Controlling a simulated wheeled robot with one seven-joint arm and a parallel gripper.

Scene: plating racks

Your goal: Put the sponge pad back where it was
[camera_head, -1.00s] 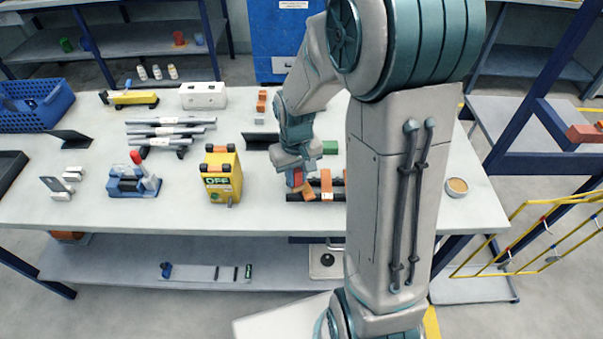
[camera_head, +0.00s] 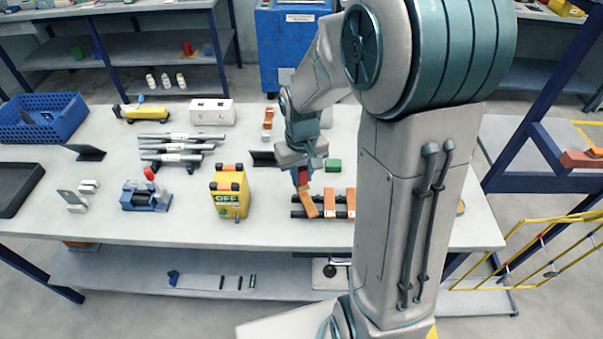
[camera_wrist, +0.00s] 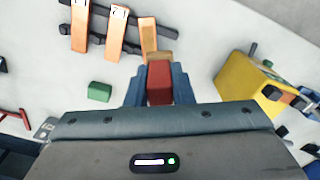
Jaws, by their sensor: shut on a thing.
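My gripper (camera_wrist: 158,88) is shut on a red block (camera_wrist: 159,80) with a tan end (camera_wrist: 160,57), held between its blue fingers. I take this block to be the sponge pad, but its material cannot be told. In the head view, my gripper (camera_head: 301,178) is above the table, just behind the left end of a dark rack (camera_head: 341,213). Several orange bars stand across the rack; the leftmost bar (camera_head: 308,204) is tilted against the others. In the wrist view this tilted bar (camera_wrist: 148,36) lines up with the block's tan end; I cannot tell if they touch.
A green block (camera_head: 333,165) lies behind the rack. A yellow box marked OFF (camera_head: 229,192) stands left of my gripper. A stack of grey bars (camera_head: 175,147) and a blue device (camera_head: 146,194) are farther left. The table front between the yellow box and rack is clear.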

